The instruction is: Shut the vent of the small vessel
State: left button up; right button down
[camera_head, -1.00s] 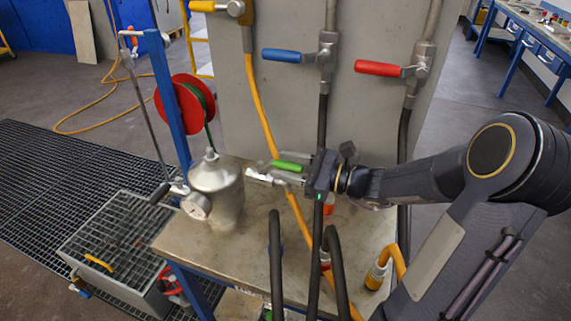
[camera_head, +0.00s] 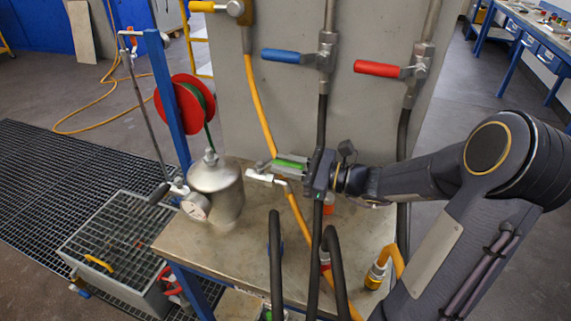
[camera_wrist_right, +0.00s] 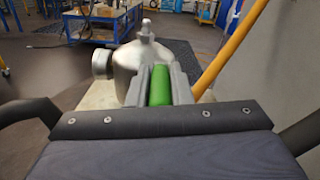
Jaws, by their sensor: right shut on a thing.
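The small vessel (camera_head: 216,186) is a silver metal pot with a domed top and a round gauge (camera_head: 195,206) on its side. It stands on the bench's left part and shows in the right wrist view (camera_wrist_right: 128,60). A green lever handle (camera_head: 289,164) lies to the right of the vessel, with bright metal fittings by its left end. My right gripper (camera_head: 284,167) reaches in from the right and is shut on the green handle. In the right wrist view the green handle (camera_wrist_right: 160,88) lies between the two fingers. My left gripper is not in view.
A grey panel behind the bench (camera_head: 172,239) carries a blue lever (camera_head: 281,55), a red lever (camera_head: 377,67) and a yellow lever (camera_head: 203,6). Dark and orange hoses hang in front. A red hose reel (camera_head: 176,102) is on the blue post at the left.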

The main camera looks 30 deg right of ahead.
jog(key=shift+w+d+n+g+y+p, duration=0.3)
jog(key=shift+w+n+g+y+p, duration=0.15)
jog(key=shift+n+g+y+p, duration=0.6)
jog(key=shift+w+d+n+g+y+p, duration=0.35)
jog(key=shift+n+g+y+p, duration=0.4)
jog(key=shift+g, duration=0.6)
jog(key=shift+w+d+n+g+y+p, duration=0.25)
jog(key=shift+w+n+g+y+p, duration=0.35)
jog(key=shift+n+g, duration=0.55)
jog(key=shift+s+g, duration=0.1)
jog(key=shift+g, duration=0.15)
jog(key=c, duration=1.3)
grip_release()
jog(key=shift+r, duration=0.1)
